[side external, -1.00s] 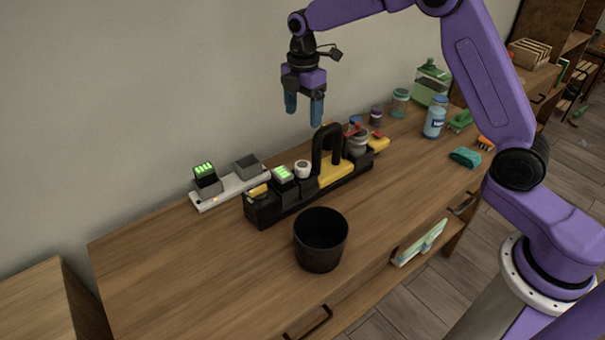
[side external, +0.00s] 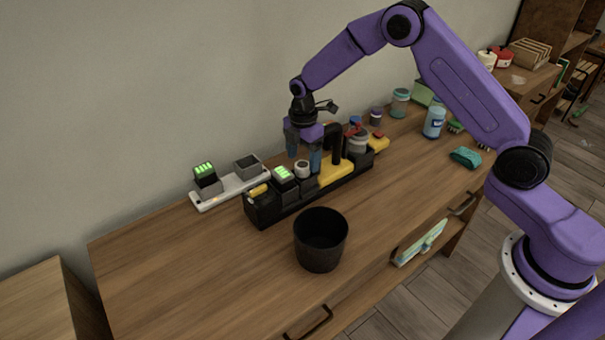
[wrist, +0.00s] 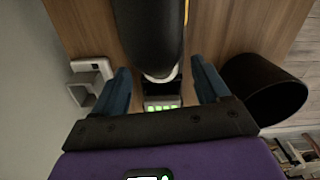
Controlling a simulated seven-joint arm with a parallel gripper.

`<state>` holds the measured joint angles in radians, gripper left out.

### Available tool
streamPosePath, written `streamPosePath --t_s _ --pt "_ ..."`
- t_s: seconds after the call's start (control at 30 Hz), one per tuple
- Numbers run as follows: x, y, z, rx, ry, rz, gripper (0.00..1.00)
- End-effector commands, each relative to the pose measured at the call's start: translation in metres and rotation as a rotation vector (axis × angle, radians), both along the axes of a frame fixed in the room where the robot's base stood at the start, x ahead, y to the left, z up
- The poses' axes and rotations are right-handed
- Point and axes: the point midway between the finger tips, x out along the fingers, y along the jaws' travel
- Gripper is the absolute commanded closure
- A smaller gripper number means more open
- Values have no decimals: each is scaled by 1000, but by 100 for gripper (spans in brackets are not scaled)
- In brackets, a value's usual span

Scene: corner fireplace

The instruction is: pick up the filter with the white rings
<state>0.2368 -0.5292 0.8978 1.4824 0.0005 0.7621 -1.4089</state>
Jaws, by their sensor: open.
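The filter with the white rings (side external: 302,167) is a small white-topped piece standing in the black-and-yellow carrier (side external: 262,212). In the side view my gripper (side external: 303,165) is low over the carrier, its blue fingers open at the filter. In the wrist view my gripper (wrist: 162,88) is open, one finger on each side. A white rim of the filter (wrist: 160,77) shows between them, mostly hidden by the dark handle. I cannot tell whether either finger touches it.
The carrier's black handle (side external: 333,130) rises close to the right of my gripper. A block with green lights (side external: 284,174) sits just left of the filter. A black bin (side external: 321,250) stands in front. A white charger strip (side external: 228,190) lies behind left. The table's left part is clear.

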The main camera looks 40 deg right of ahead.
Motion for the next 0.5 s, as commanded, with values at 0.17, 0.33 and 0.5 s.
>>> streamPosePath --t_s 0.17,0.33,0.5 --pt "0 0 -14 1 -1 0 25" --pt "0 0 -14 2 -2 0 25" --pt "0 0 -14 2 -2 0 61"
